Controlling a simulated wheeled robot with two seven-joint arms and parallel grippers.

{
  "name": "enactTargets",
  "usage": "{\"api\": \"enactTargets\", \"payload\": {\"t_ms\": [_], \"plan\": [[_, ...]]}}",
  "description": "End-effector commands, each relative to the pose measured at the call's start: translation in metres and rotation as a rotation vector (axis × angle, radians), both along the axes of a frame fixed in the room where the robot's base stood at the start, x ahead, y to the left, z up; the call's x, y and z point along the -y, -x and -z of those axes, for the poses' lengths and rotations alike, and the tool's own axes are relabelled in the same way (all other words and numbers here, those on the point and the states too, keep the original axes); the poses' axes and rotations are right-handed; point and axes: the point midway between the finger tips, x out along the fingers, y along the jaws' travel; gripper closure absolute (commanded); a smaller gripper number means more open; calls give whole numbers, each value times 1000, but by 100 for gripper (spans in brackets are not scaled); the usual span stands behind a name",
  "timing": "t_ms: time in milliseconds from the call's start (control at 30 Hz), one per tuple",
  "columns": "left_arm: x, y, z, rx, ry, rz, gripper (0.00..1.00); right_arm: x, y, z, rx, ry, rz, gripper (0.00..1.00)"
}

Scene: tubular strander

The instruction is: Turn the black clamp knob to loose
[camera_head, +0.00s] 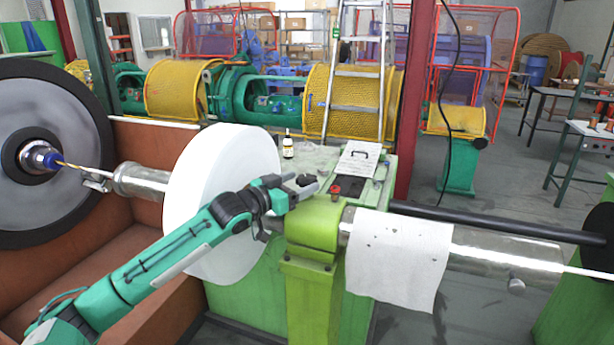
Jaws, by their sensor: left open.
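A small black knob (306,180) sits on top of the green machine housing (318,222); I take it to be the clamp knob. My left gripper (296,187) is open right at the knob, with its fingers reaching to the right over the housing top. The fingers partly hide the knob, and I cannot tell whether they touch it. The knob's turned position cannot be made out. My right gripper is not in view.
A large white disc (222,200) stands close behind my left arm. A small bottle (288,146), a clipboard (358,160) and a red knob (336,190) are on the housing top. A white cloth (398,260) hangs over the metal tube (495,252) at right.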

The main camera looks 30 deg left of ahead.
Motion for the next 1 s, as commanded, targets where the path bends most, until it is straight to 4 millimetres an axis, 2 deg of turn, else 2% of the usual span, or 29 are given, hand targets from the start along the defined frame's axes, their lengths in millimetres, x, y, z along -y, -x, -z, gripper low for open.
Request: {"api": "enactTargets", "payload": {"t_ms": [300,700,767,933,1000], "plan": [[6,-28,-2,1,-1,-1,30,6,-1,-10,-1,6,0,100],[7,-32,0,0,-1,1,30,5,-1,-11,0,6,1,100],[7,-32,0,0,-1,1,40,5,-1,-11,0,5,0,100],[7,-32,0,0,-1,1,74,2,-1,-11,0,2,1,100],[7,-32,0,0,-1,1,75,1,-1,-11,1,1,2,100]]}}
